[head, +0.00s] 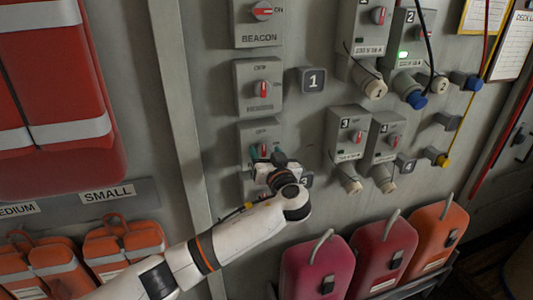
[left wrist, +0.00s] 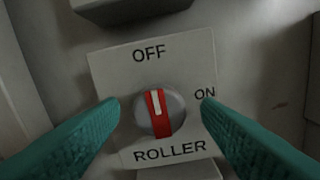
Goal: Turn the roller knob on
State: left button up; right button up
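The roller knob (left wrist: 159,112) is a grey round dial with a red bar and a white pointer stripe. It sits on a grey box (left wrist: 105,75) labelled OFF at the top, ON at the right and ROLLER below. The pointer stands nearly upright, toward OFF. In the left wrist view my left gripper (left wrist: 160,125) is open, its teal fingers on either side of the knob with gaps to it. My right gripper is not in view.
Above are a middle knob box (head: 262,88) and the BEACON box (head: 262,12). Numbered socket boxes (head: 348,130) with plugs are to the right. Red cases (head: 317,268) stand below right, and orange bags (head: 125,245) are at lower left.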

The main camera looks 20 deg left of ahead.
pick_arm(q)
jog(key=c, duration=0.9)
jog(key=shift+o, duration=0.2)
jog(key=m+b, duration=0.1)
jog(key=b, duration=0.1)
jog(key=m+b, duration=0.1)
jog(key=b, duration=0.2)
jog(key=shift+f, duration=0.4)
jog(key=shift+r+m+b, duration=0.1)
jog(key=shift+m+b, duration=0.3)
jog(key=shift+m, duration=0.1)
jog(key=shift+r+m, duration=0.1)
jog(key=shift+m, duration=0.4)
jog(key=m, duration=0.3)
jog(key=shift+r+m, duration=0.2)
jog(key=shift+m, duration=0.2)
jog(key=m+p, duration=0.1)
jog(key=m, duration=0.1)
jog(key=shift+m, duration=0.3)
jog(key=m+p, duration=0.3)
jog(key=m, duration=0.1)
jog(key=shift+d, duration=0.1)
jog(key=shift+f+m+p, duration=0.15)
jog(key=shift+m+p, duration=0.75)
jog(key=shift+m, duration=0.8)
